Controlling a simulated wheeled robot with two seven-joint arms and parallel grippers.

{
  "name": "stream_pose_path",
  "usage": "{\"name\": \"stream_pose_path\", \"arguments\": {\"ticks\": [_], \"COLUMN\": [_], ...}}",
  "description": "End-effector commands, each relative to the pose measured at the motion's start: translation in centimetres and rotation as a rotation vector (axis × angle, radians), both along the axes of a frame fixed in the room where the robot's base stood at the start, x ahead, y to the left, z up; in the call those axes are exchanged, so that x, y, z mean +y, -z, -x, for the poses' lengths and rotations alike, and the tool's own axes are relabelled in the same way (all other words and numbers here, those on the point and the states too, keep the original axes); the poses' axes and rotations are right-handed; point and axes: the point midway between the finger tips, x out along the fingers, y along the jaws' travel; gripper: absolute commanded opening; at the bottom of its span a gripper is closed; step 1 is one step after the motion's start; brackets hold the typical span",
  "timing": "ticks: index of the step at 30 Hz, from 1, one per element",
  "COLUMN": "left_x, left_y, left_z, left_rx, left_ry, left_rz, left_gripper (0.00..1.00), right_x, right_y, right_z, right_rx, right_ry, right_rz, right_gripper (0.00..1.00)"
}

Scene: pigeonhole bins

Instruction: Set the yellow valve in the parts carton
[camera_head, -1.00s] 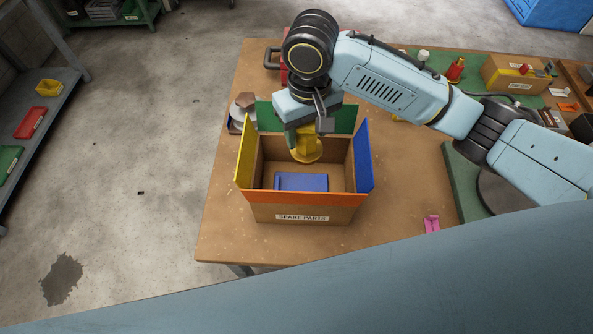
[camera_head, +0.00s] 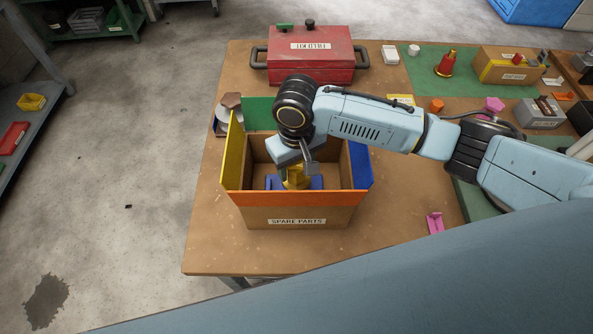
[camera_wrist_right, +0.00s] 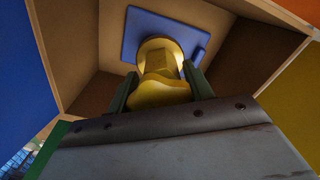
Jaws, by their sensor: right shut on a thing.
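The yellow valve (camera_head: 295,177) is inside the parts carton, held by my right gripper (camera_head: 299,166). The carton (camera_head: 340,214) is an open brown box labelled "SPARE PARTS", with yellow, green, blue and orange flaps. A flat blue item (camera_head: 276,182) lies on its floor under the valve. In the right wrist view the valve (camera_wrist_right: 160,70) sits between the two fingers, with its far end in front of the blue item (camera_wrist_right: 137,27). I cannot tell whether the valve touches it. My left gripper is not in view.
A red toolbox (camera_head: 310,62) stands behind the carton. A stack of round items (camera_head: 228,116) is beside the carton's back left. A pink part (camera_head: 435,222) lies to the right. Several small parts and another carton (camera_head: 508,67) are at the back right.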

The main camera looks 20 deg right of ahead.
Motion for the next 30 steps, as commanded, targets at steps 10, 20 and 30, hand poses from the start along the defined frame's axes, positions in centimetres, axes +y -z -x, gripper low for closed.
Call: {"name": "stream_pose_path", "arguments": {"ticks": [10, 20, 30], "left_x": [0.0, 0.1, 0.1], "left_y": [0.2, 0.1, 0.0], "left_z": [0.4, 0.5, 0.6], "left_rx": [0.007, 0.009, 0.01], "left_ry": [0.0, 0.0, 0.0], "left_rz": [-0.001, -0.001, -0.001], "left_gripper": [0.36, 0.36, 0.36], "right_x": [0.0, 0.0, 0.0], "right_y": [2.7, 3.3, 4.0], "right_z": [0.0, 0.0, 0.0], "right_rx": [-0.001, -0.001, 0.001], "right_ry": [0.0, 0.001, 0.0], "right_rz": [0.0, 0.0, 0.001], "right_gripper": [0.17, 0.17, 0.58]}}
